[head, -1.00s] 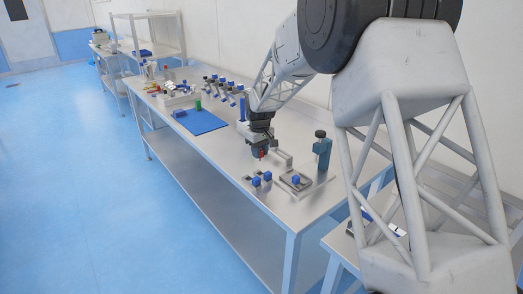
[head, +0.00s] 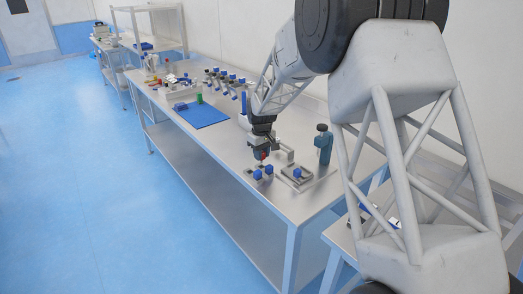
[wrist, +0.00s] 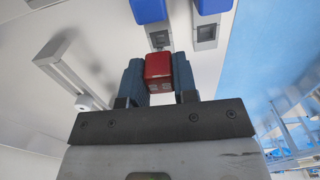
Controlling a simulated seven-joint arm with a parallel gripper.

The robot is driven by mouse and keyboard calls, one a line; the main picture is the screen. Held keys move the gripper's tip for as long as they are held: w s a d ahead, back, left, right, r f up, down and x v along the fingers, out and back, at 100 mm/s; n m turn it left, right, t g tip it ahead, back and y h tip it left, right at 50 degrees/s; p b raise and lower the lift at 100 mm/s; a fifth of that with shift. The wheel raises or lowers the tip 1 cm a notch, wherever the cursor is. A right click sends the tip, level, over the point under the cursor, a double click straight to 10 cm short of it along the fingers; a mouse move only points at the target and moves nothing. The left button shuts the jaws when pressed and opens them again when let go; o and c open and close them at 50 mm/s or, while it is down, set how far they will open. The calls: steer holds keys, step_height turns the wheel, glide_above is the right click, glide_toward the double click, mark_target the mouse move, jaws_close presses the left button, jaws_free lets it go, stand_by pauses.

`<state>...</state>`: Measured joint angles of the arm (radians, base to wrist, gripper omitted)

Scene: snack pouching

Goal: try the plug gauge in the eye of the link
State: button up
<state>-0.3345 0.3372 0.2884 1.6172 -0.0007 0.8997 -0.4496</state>
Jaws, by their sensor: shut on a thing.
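My gripper (head: 262,154) is low over the bench, behind two small blue-topped fixtures (head: 263,172). In the wrist view, my gripper (wrist: 158,78) is shut on a red block-like piece (wrist: 158,66), held between its two dark blue-grey fingers. The red piece looks like the handle of the plug gauge; its pin end is hidden. The blue tops (wrist: 150,9) show just beyond it in the wrist view. I cannot make out the link or its eye for sure.
A flat plate with a blue-topped clamp (head: 297,174) lies right of my gripper. A pale angled bar (wrist: 70,72) stands close by. A blue mat (head: 204,115) lies to the left. Bare bench lies between.

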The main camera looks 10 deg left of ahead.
steer(key=shift+f, duration=0.4)
steer(key=shift+f, duration=0.75)
stand_by(1.9)
steer(key=shift+r, duration=0.2)
steer(key=shift+r, duration=2.4)
